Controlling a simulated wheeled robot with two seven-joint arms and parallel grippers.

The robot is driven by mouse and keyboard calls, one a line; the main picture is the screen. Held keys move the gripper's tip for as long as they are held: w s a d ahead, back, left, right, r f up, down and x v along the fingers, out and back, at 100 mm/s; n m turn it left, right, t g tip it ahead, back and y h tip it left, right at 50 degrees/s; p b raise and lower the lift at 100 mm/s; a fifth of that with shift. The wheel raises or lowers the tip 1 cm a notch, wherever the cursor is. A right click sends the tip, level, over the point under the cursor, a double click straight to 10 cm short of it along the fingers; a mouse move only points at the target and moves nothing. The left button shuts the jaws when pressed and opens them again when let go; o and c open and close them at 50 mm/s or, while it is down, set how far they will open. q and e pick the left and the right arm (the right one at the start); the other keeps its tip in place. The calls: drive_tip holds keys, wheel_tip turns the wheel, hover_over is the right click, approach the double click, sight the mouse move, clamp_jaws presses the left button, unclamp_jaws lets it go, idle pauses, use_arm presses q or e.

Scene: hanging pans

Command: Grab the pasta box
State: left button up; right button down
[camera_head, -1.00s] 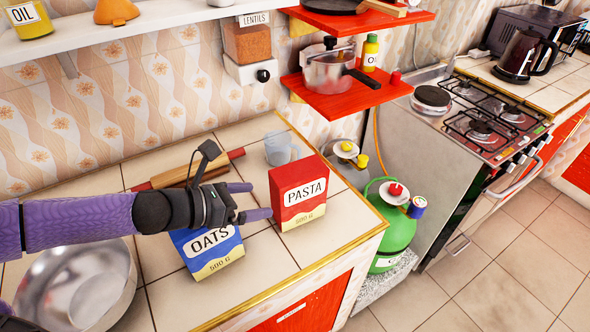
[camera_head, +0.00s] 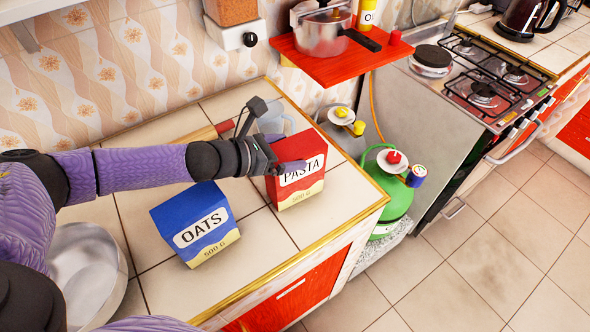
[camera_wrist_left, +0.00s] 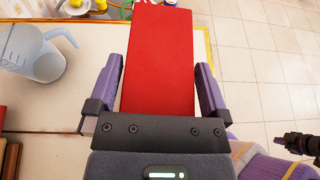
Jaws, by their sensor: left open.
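The red pasta box (camera_head: 299,186) stands upright on the tiled counter, near its right end. My left gripper (camera_head: 284,162) is at the box's left side, with one finger across its labelled front. In the left wrist view, the red box (camera_wrist_left: 158,60) lies between the two open fingers, one on each side. A gap shows on both sides near the palm; contact at the tips is unclear. A dark jointed part (camera_wrist_left: 300,143) at the right edge of the wrist view may be my right gripper; its jaws are too small to read.
A blue oats box (camera_head: 196,226) stands left of the pasta box. A clear measuring jug (camera_head: 274,122) stands behind it, and a metal pan (camera_head: 88,270) is at the lower left. A red shelf (camera_head: 335,58) with a pot hangs above. A green gas cylinder (camera_head: 396,200) stands beyond the counter edge.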

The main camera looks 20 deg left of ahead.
use_arm(q)
clamp_jaws()
idle(0.4)
